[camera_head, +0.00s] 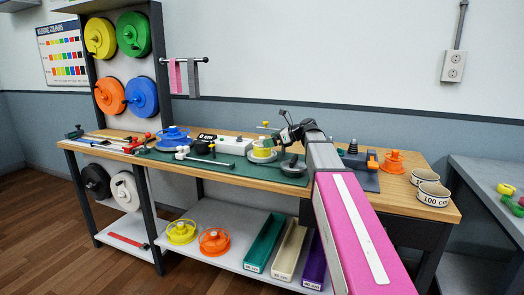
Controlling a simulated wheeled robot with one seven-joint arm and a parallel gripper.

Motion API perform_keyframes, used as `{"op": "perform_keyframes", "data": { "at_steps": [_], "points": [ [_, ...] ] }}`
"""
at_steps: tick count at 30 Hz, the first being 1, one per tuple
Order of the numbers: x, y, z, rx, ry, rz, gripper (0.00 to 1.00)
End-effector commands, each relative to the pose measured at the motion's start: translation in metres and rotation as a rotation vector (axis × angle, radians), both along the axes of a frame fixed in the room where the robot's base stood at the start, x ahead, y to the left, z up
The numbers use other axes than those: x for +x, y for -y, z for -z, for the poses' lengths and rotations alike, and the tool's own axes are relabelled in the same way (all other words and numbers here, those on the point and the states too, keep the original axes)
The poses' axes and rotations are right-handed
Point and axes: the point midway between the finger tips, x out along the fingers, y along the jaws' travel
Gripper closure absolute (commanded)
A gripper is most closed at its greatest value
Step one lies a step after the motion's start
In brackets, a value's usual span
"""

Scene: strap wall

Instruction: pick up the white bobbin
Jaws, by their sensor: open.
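A large white reel (124,191) hangs at the lower left of the bench frame, beside a black one. On the bench, a pale, whitish flanged bobbin (262,157) with yellow on it stands on the green mat; I cannot tell which of these is the white bobbin. My arm reaches in from the lower right. My gripper (287,130) is open above the bench, just right of the pale bobbin, apart from the large white reel. The fingertips are small and partly hidden by the wrist.
Two round "100 cm" containers (433,195) sit at the bench's right end. Yellow (181,232) and orange (214,240) bobbins and long boxes (264,245) fill the lower shelf.

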Motion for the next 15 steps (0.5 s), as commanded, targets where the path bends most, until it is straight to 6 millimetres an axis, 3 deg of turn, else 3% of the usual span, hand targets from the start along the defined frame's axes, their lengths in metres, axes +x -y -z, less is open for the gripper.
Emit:
{"op": "perform_keyframes", "data": {
  "at_steps": [10,15],
  "points": [
    [0.015,-0.039,0.012,-0.001,-0.001,-0.002,0.00],
    [0.017,-0.045,0.016,-0.001,0.000,0.000,0.00]
  ]
}}
